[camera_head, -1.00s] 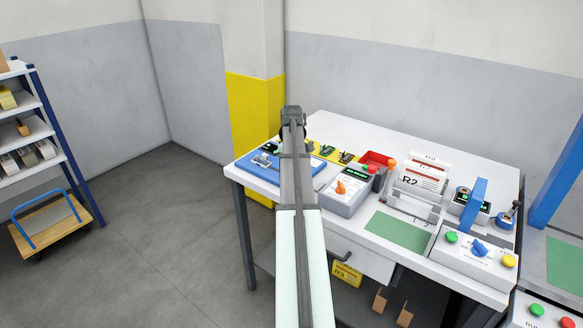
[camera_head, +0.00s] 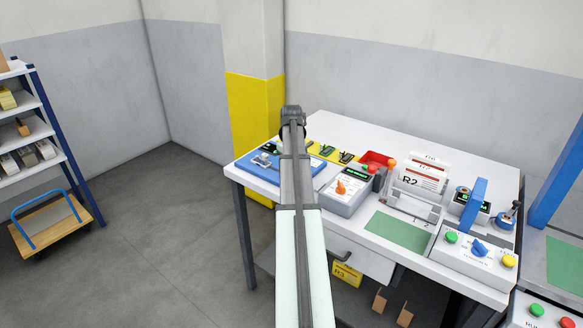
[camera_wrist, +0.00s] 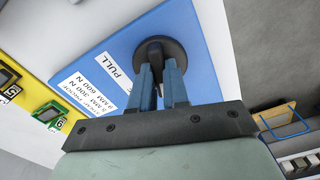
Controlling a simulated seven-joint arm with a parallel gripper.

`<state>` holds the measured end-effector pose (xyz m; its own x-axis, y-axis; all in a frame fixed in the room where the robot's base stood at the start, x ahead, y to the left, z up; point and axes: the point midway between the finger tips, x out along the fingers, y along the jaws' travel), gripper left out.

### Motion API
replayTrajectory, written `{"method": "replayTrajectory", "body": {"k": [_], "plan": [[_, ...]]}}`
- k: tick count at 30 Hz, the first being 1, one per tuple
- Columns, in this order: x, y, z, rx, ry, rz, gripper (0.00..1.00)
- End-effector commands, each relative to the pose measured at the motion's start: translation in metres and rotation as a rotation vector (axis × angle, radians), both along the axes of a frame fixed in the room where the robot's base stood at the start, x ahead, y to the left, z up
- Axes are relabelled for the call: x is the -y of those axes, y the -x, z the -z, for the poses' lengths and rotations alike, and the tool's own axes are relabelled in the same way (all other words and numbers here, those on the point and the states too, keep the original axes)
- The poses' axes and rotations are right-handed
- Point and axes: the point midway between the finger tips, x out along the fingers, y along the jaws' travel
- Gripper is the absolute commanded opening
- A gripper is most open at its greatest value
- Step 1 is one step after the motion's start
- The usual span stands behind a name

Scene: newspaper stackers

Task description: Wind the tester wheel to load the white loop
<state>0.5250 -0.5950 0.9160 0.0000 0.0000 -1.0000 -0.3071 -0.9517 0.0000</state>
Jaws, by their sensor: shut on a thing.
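The tester is a blue plate (camera_head: 268,174) at the left end of the white table, with a grey and white fitting (camera_head: 262,160) on it. In the wrist view the blue plate (camera_wrist: 108,48) carries a white label reading PULL with force values. The dark round tester wheel (camera_wrist: 144,50) stands at the plate's edge. My gripper (camera_wrist: 159,82) is shut at the wheel, its two blue fingers close together on the wheel's grip, which they mostly hide. I cannot make out the white loop clearly. In the head view my arm hides the wheel and fingers.
A yellow mat (camera_head: 328,152) with small green-screened devices lies behind the plate. A grey box with an orange knob (camera_head: 342,187), a red bin (camera_head: 377,159) and a newspaper rack (camera_head: 412,204) stand to the right. A green mat (camera_head: 395,233) is bare.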

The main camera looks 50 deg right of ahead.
Motion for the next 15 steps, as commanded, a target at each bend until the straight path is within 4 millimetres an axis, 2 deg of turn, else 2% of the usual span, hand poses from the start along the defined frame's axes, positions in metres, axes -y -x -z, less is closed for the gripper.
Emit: {"method": "replayTrajectory", "body": {"k": [15], "plan": [[0.0003, -0.0003, -0.0004, 0.000, 0.000, 0.490, 0.00]]}}
